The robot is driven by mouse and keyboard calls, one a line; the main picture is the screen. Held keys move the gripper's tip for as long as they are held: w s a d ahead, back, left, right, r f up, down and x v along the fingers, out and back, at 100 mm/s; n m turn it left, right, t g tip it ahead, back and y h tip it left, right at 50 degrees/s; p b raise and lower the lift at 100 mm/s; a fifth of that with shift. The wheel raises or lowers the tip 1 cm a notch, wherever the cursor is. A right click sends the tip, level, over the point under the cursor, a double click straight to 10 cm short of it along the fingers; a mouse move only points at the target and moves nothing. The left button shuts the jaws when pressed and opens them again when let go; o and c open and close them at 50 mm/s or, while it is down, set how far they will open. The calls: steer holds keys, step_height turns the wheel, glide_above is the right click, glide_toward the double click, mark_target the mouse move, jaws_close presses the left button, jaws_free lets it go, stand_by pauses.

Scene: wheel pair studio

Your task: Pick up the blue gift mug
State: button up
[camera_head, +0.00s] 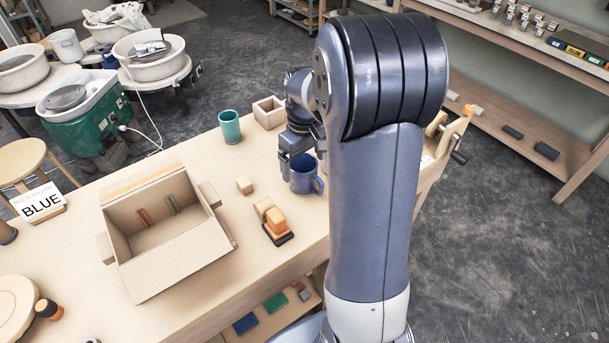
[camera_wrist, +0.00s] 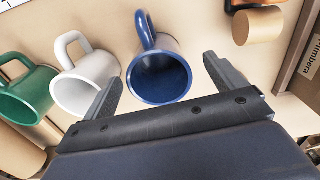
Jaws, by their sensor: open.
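The blue mug (camera_head: 307,182) stands on the wooden table under my gripper, partly hidden by it and by my arm. In the wrist view the blue mug (camera_wrist: 160,76) shows its open mouth, with its handle towards the top of the picture. My gripper (camera_wrist: 162,76) is open and empty, with one finger to each side of the mug in that view. In the head view my gripper (camera_head: 299,157) is just above the mug's rim. I cannot tell whether the fingers touch it. A small card (camera_head: 40,203) on the left reads BLUE.
In the wrist view a white mug (camera_wrist: 88,88) and a green mug (camera_wrist: 28,95) stand left of the blue one.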

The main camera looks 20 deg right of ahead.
steer(key=shift+d+f+p, duration=0.15)
steer(key=shift+f+p, duration=0.25)
steer(key=shift+f, duration=2.4)
steer(key=shift+c, duration=0.2)
steer(key=c, duration=1.2)
